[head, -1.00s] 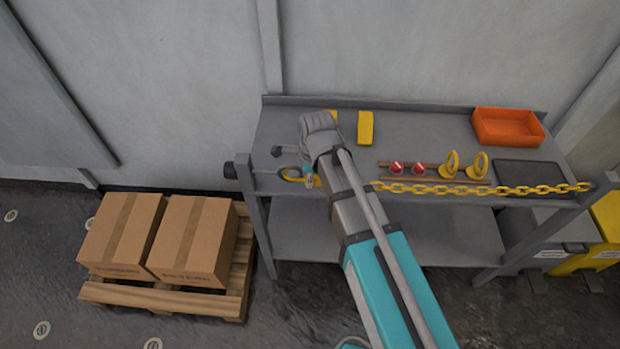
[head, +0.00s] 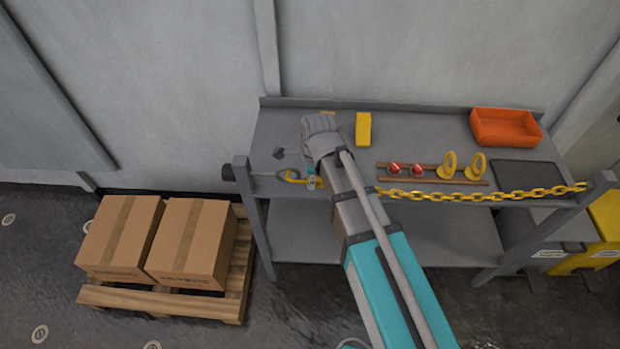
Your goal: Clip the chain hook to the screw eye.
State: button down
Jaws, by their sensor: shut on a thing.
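The yellow chain (head: 480,195) runs from the right post of the bench along its front edge and passes behind my arm. The yellow chain hook (head: 294,180) shows just left of my arm, at the left end of the bench. My gripper (head: 309,181) is shut on the hook; its fingers are small and mostly hidden by my arm. The screw eye (head: 267,174) reaches right from the left post, and its ring lies close to the hook. I cannot tell whether hook and ring are linked or only overlap in this view.
The grey bench (head: 420,130) holds an orange bin (head: 506,128), a yellow block (head: 363,128), red-topped pieces (head: 394,169), yellow rings (head: 450,164) and a dark mat (head: 528,173). Cartons (head: 190,240) on a pallet (head: 160,299) stand to the left.

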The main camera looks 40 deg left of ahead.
jog(key=shift+w+d, duration=0.5)
jog(key=shift+d, duration=0.25)
dwell(0.4)
jog(key=shift+c, duration=2.2)
grip_release()
jog(key=shift+a, duration=0.15)
jog(key=shift+s+a, duration=0.6)
jog(key=shift+a, duration=0.15)
jog(key=s+d, duration=0.3)
jog(key=s, duration=0.2)
notch_tip(320, 180, up, 7)
jog(key=p, duration=0.7)
jog(key=w+d, duration=0.9)
jog(key=d, duration=0.2)
jog(key=shift+d+f, duration=0.2)
jog(key=shift+d, duration=0.05)
